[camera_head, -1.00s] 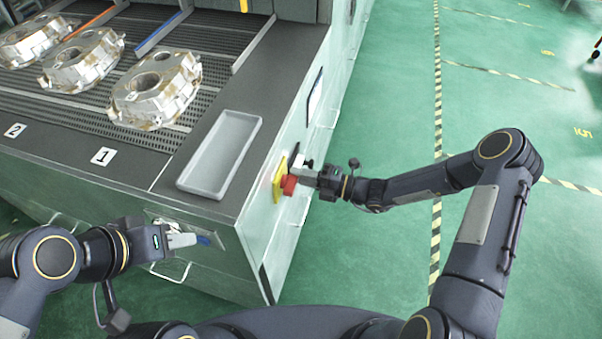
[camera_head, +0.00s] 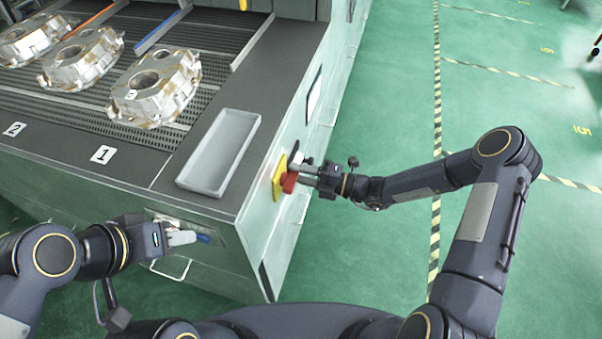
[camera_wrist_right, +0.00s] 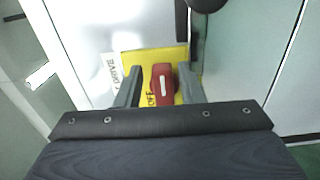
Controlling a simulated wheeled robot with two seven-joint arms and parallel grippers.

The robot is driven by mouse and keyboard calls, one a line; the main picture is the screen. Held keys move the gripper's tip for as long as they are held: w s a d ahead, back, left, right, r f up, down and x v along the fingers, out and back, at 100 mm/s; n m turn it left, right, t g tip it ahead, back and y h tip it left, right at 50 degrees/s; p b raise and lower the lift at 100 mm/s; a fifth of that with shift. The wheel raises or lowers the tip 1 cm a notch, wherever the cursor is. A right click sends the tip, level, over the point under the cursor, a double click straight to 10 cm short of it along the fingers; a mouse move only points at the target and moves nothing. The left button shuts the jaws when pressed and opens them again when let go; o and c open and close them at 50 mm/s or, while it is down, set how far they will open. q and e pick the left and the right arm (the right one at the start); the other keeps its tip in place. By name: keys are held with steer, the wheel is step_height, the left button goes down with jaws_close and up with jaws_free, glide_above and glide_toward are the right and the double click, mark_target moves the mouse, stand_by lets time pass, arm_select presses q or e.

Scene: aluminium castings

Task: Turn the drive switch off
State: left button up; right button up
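The drive switch is a red knob (camera_wrist_right: 163,80) on a yellow plate (camera_wrist_right: 145,56), on the side wall of the machine. The knob (camera_head: 289,182) and its yellow plate (camera_head: 279,178) also show in the head view. In the wrist view the knob's grip runs roughly up and down the picture; "DRIVE" and part of "OFF" read on its left. My right gripper (camera_wrist_right: 159,86) is open, one finger on each side of the knob, with gaps visible.
A grey tray (camera_head: 250,122) lies on the machine's top edge. Several aluminium castings (camera_head: 155,88) sit on the slatted bed. A dark rounded part (camera_wrist_right: 207,5) is close above the yellow plate. Green floor (camera_head: 390,90) is free to the right.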

steer(key=shift+s+f, duration=0.1)
steer(key=shift+f, duration=0.2)
